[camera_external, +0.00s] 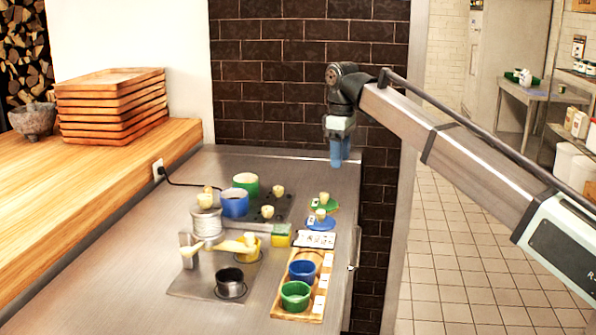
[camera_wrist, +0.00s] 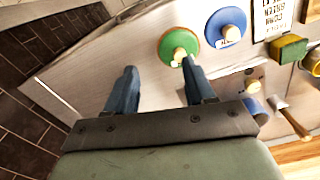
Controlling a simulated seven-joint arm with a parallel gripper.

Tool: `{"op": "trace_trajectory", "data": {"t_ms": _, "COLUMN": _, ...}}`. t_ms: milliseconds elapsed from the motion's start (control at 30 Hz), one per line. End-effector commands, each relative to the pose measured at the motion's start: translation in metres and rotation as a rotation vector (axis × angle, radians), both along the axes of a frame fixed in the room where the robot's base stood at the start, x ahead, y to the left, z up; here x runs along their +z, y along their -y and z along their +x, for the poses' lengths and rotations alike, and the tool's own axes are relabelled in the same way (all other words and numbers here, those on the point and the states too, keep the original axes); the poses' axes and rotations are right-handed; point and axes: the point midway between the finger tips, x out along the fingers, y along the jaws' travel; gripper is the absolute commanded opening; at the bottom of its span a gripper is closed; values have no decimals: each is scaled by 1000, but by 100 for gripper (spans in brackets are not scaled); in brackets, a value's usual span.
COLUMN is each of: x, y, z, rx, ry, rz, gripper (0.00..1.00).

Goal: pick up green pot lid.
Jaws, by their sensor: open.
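The green pot lid (camera_external: 330,206) lies on the steel counter near its right side, with a pale knob and a small tag on top. It also shows in the wrist view (camera_wrist: 169,41), beyond the fingertips and toward the right finger, which covers part of its lower edge in the picture. My gripper (camera_external: 339,163) is open and empty, raised near the far right corner of the counter with its blue fingers pointing down. In the wrist view the gripper (camera_wrist: 158,66) has its two fingers well apart with bare counter between them.
A blue lid (camera_external: 316,225) lies beside the green one, and a printed card (camera_external: 314,240) is nearer the camera. A yellow-green sponge (camera_external: 279,237), blue pot (camera_external: 235,206) and green pot (camera_external: 246,183) stand to the left. A wooden tray (camera_external: 325,283) holds blue and green pots.

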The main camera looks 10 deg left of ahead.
Motion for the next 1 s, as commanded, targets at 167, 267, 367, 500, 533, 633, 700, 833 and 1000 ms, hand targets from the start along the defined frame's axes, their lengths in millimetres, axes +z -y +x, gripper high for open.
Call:
{"op": "trace_trajectory", "data": {"t_ms": 167, "x": 35, "y": -34, "z": -18, "rx": 71, "ry": 1, "rz": 0, "gripper": 54}}
{"op": "trace_trajectory", "data": {"t_ms": 267, "x": 38, "y": -39, "z": -22, "rx": 83, "ry": 1, "rz": -1, "gripper": 54}}
{"op": "trace_trajectory", "data": {"t_ms": 367, "x": 31, "y": -38, "z": -23, "rx": 84, "ry": 0, "rz": -2, "gripper": 54}}
{"op": "trace_trajectory", "data": {"t_ms": 500, "x": 14, "y": -37, "z": -23, "rx": 83, "ry": -2, "rz": -3, "gripper": 54}}
{"op": "trace_trajectory", "data": {"t_ms": 533, "x": 9, "y": -37, "z": -23, "rx": 83, "ry": -2, "rz": -3, "gripper": 54}}
{"op": "trace_trajectory", "data": {"t_ms": 633, "x": -9, "y": -37, "z": -22, "rx": 83, "ry": -2, "rz": -3, "gripper": 54}}
{"op": "trace_trajectory", "data": {"t_ms": 700, "x": -21, "y": -37, "z": -22, "rx": 83, "ry": -2, "rz": -3, "gripper": 54}}
{"op": "trace_trajectory", "data": {"t_ms": 833, "x": -40, "y": -37, "z": -22, "rx": 82, "ry": -2, "rz": -3, "gripper": 54}}
{"op": "trace_trajectory", "data": {"t_ms": 1000, "x": -49, "y": -37, "z": -21, "rx": 82, "ry": 1, "rz": -1, "gripper": 54}}
